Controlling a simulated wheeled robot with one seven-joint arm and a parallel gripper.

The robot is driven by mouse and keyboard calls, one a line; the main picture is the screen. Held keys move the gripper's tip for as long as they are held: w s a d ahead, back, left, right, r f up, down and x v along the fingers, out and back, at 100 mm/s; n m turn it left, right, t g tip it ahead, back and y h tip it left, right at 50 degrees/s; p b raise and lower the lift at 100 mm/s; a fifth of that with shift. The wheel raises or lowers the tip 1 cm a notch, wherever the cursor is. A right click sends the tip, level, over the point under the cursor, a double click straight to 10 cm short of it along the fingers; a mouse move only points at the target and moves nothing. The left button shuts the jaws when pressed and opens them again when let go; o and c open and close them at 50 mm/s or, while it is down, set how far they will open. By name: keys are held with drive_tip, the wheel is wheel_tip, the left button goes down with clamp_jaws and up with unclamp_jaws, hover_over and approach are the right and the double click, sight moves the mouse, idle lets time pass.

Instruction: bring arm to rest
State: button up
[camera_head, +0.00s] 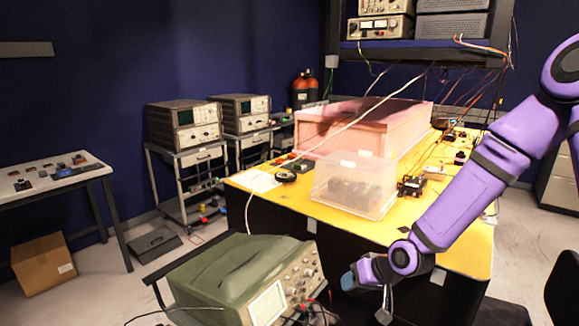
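My purple arm comes in from the right edge and reaches down and left across the front right of the yellow table (468,240). My gripper (385,312) hangs at the arm's low end, in front of the table's near edge and right of the green oscilloscope (225,268). Only a small grey part of it shows near the bottom of the picture. Its fingers are too small and dark to tell whether they are open or shut, and I see no object clearly held there.
A clear plastic box (340,200) and a large pink foam enclosure (365,125) stand on the yellow table. Small electronics and loose wires lie at its right. A shelf with instruments (382,27) hangs above. A black chair (562,285) is at the lower right.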

drive_tip(key=s+d+r+h, duration=0.3)
drive_tip(key=s+d+r, duration=0.15)
drive_tip(key=r, duration=0.45)
drive_tip(key=s+d+r+h, duration=0.35)
drive_tip(key=d+r, duration=0.25)
drive_tip(key=r, duration=0.4)
drive_tip(key=s+d+r+m, duration=0.1)
drive_tip(key=s+r, duration=0.6)
drive_tip(key=s, duration=0.2)
drive_tip(key=s+d+r+m, duration=0.1)
drive_tip(key=s+d+r, duration=0.1)
drive_tip(key=s+r, duration=0.4)
drive_tip(key=s, duration=0.3)
drive_tip(key=shift+s+r, duration=0.25)
drive_tip(key=shift+r, duration=0.15)
drive_tip(key=shift+d, duration=0.1)
